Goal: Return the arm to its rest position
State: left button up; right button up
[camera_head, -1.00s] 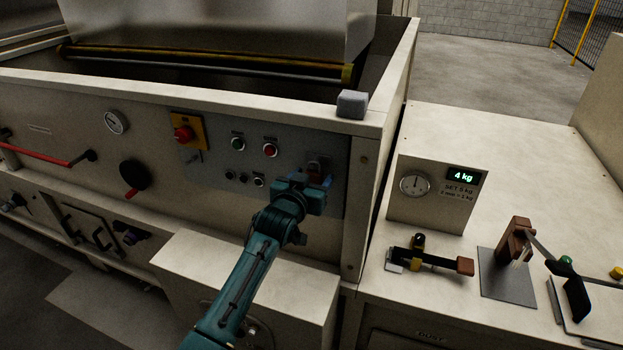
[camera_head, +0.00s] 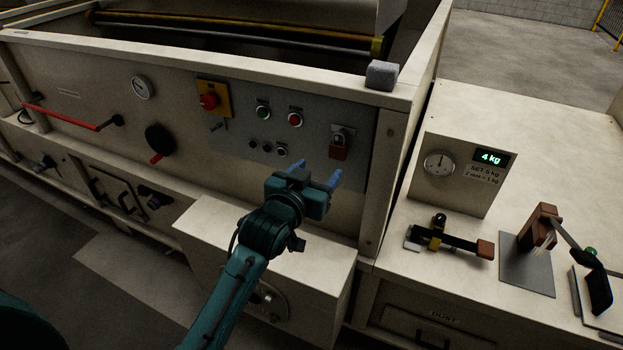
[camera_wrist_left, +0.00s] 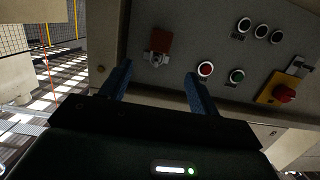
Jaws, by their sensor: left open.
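My left arm comes in from the bottom of the head view, and its teal left gripper (camera_head: 316,178) is in front of the hopper's control panel (camera_head: 310,152). Its blue fingers are apart with nothing between them. A reddish-brown padlock (camera_head: 339,150) hangs at a hasp on the panel, just beyond the fingertips and apart from them. In the left wrist view the open fingers (camera_wrist_left: 158,82) point at the panel, and the padlock (camera_wrist_left: 161,42) shows ahead of them. My right gripper is not in view.
The panel carries a red knob on a yellow plate (camera_head: 208,101) and green and red buttons (camera_head: 295,119). A pale box (camera_head: 290,245) juts out below my gripper. To the right, a bench (camera_head: 500,120) holds a scale display (camera_head: 458,172), a clamp-like tool (camera_head: 450,240) and a brush (camera_head: 541,228).

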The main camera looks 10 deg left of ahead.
pick_arm(q)
jog(key=shift+v, duration=1.05)
jog(key=s+a+f+g, duration=0.2)
jog(key=s+f+g, duration=0.3)
jog(key=s+f, duration=1.8)
jog(key=shift+s+a+f+m+g, duration=0.2)
jog(key=shift+s+a+m+g, duration=0.05)
jog(key=shift+s+m+g, duration=0.05)
